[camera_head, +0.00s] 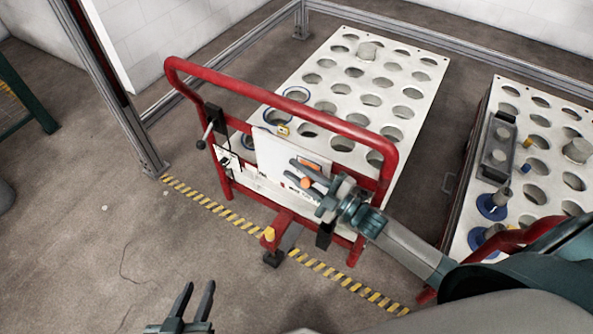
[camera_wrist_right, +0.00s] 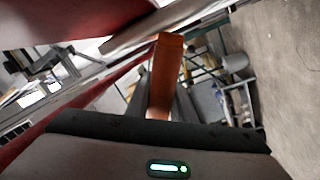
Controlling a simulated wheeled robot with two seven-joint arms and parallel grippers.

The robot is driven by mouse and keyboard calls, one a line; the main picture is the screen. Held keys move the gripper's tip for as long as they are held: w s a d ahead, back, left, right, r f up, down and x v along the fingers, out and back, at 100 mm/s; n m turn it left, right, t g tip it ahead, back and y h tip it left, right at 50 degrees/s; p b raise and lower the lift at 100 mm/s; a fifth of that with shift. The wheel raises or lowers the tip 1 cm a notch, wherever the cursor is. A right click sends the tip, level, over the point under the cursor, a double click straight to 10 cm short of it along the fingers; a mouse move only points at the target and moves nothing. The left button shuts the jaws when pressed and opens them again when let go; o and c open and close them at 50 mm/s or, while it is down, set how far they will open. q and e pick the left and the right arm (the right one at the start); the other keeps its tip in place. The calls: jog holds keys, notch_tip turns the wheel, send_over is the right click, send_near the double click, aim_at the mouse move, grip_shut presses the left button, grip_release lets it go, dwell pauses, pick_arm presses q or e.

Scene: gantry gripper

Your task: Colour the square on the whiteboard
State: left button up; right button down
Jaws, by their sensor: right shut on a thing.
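The whiteboard (camera_head: 270,154) is a white panel on a red tubular frame in the middle of the head view. An orange patch (camera_head: 314,163) shows on its right part, partly behind my gripper; I cannot tell how much of the square is coloured. My right gripper (camera_head: 300,174) is in front of the board, shut on an orange marker (camera_head: 306,183). The marker shows as an orange-brown block (camera_wrist_right: 165,75) between the fingers in the right wrist view. Whether its tip touches the board is hidden. My left gripper (camera_head: 198,289) is open and empty at the bottom edge.
The red frame (camera_head: 290,89) rises around the board. Behind it lies a white table with round holes (camera_head: 345,75). A second holed table (camera_head: 545,130) with grey and blue parts is at the right. Yellow-black tape (camera_head: 210,205) crosses the floor.

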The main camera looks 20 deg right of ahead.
jog(key=shift+w+a, duration=0.1)
jog(key=shift+w, duration=0.05)
jog(key=shift+x, duration=1.6)
jog(key=shift+w+a+f, duration=0.1)
jog(key=shift+a+f, duration=0.05)
jog(key=shift+a, duration=0.05)
jog(key=x, duration=0.3)
jog(key=shift+a+f+b, duration=0.2)
jog(key=shift+b, duration=0.1)
jog(key=s+a+p, duration=0.1)
jog(key=s+a, duration=0.2)
jog(key=a, duration=0.1)
jog(key=shift+s+a+p, duration=0.4)
